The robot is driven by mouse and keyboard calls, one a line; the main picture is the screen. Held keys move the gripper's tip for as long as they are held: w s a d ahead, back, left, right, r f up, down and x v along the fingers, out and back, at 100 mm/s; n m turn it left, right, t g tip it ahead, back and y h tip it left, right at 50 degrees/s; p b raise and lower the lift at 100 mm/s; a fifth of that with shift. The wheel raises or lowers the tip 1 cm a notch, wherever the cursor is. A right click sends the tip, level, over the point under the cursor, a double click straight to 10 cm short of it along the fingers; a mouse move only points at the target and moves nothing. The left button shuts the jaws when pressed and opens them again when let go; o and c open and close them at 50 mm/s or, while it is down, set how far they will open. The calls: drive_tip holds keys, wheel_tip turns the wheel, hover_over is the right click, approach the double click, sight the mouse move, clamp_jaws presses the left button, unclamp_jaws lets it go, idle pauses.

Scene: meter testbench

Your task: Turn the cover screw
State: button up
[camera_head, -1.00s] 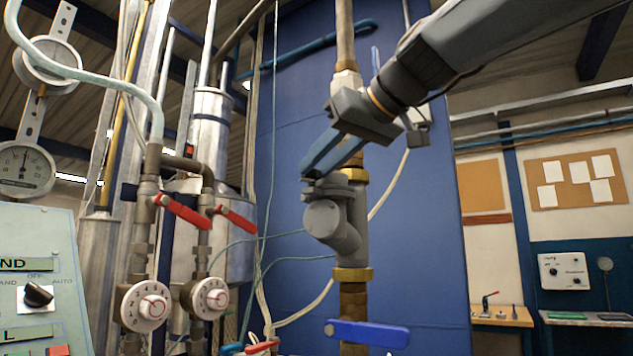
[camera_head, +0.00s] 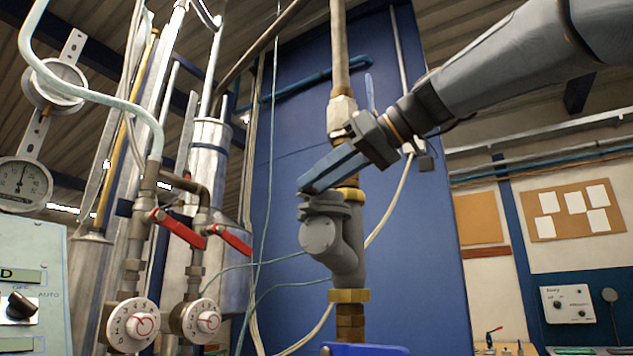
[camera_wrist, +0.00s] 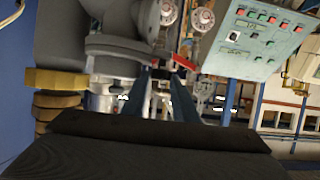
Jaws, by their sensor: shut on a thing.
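A grey valve-like fitting (camera_head: 340,245) with a round capped face and a flanged top sits on a vertical pipe between brass nuts. My gripper (camera_head: 306,186) reaches in from the upper right, its blue fingers slanting down to the left, tips at the flanged top. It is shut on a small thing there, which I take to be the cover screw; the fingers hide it. In the wrist view the grey fitting (camera_wrist: 115,50) is at upper left, with a brass nut (camera_wrist: 55,80) beside it. The two fingers (camera_wrist: 160,78) stand a narrow gap apart, their tips by the fitting's flange.
A blue lever (camera_head: 365,350) is on the pipe below the fitting. Red-handled valves (camera_head: 178,228) and white dials (camera_head: 134,325) stand to the left, by a control panel (camera_head: 35,300). A blue wall panel (camera_head: 280,130) is behind. Thin hoses hang near the pipe.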

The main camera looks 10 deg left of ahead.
drive_tip(key=shift+w+f, duration=0.1)
drive_tip(key=shift+f, duration=0.05)
drive_tip(key=o, duration=1)
drive_tip(key=shift+d, duration=0.1)
drive_tip(key=shift+o, duration=0.3)
